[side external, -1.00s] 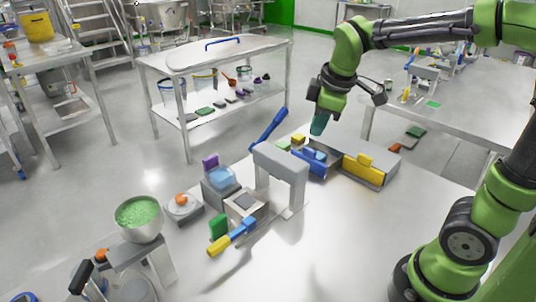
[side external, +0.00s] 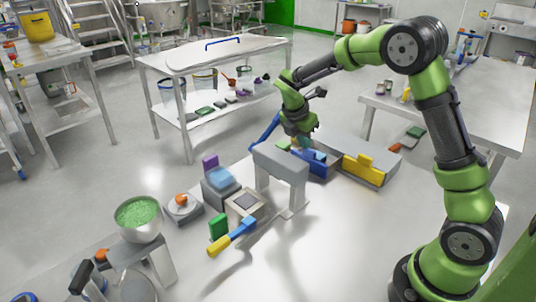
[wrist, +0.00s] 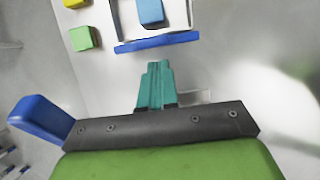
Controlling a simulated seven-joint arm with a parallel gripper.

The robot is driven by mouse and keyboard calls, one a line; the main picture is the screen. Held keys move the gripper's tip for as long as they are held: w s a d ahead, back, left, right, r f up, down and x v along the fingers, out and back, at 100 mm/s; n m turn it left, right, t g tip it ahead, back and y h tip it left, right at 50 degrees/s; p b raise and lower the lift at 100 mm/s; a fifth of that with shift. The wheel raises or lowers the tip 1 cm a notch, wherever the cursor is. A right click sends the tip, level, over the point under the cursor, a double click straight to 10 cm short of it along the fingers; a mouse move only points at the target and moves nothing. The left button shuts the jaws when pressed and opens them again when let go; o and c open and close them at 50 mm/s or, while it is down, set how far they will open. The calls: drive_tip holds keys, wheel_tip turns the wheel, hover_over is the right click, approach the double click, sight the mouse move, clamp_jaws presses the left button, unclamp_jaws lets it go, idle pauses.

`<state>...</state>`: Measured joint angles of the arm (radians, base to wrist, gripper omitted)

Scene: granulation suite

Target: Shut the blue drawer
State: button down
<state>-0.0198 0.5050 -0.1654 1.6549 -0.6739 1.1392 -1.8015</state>
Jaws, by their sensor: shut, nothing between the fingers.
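The blue drawer (side external: 318,170) stands pulled out of a low grey cabinet (side external: 339,147) in the side external view. In the wrist view its blue front panel (wrist: 157,42) runs across the top middle, with a light blue block (wrist: 150,11) lying inside behind it. My gripper (wrist: 157,65) has its teal fingers together and empty, just outside the front panel, with a small gap seeming to remain in the picture. In the side external view my gripper (side external: 297,144) is low at the drawer's left, its fingertips partly hidden.
A yellow-fronted drawer (side external: 364,171) is beside the blue one. A grey arch-shaped stand (side external: 281,164) stands close by in front. Green (wrist: 84,39) and yellow blocks lie near the drawer. A blue bar-like object (wrist: 40,118) is at left in the wrist view. The table's right front is clear.

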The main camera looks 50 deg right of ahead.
drive_tip(key=x, duration=0.3)
drive_tip(key=shift+d+f, duration=0.1)
drive_tip(key=shift+f, duration=0.05)
drive_tip(key=d, duration=0.9)
drive_tip(key=shift+d, duration=0.4)
